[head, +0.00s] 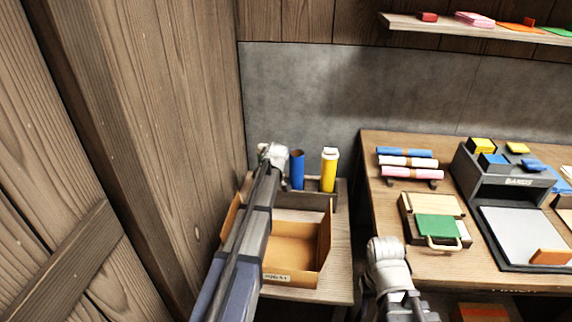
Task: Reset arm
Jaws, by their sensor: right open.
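My left arm reaches up from the bottom over the open cardboard box, and its pale end, with the left gripper (272,155), is by the back of the small side table. It is small there and its fingers cannot be made out. My right gripper (395,292) is low in the middle, in front of the workbench's left front edge. It is open, and I see nothing held in it. Its lower part runs towards the bottom edge of the picture.
The cardboard box (292,246) stands on the side table (342,262), with a blue cylinder (297,170) and a yellow bottle (328,172) behind it. The workbench (385,212) carries rolls (408,161), a green-topped mould (437,228) and a grey stand (505,185). A wooden wall (165,120) is close on the left.

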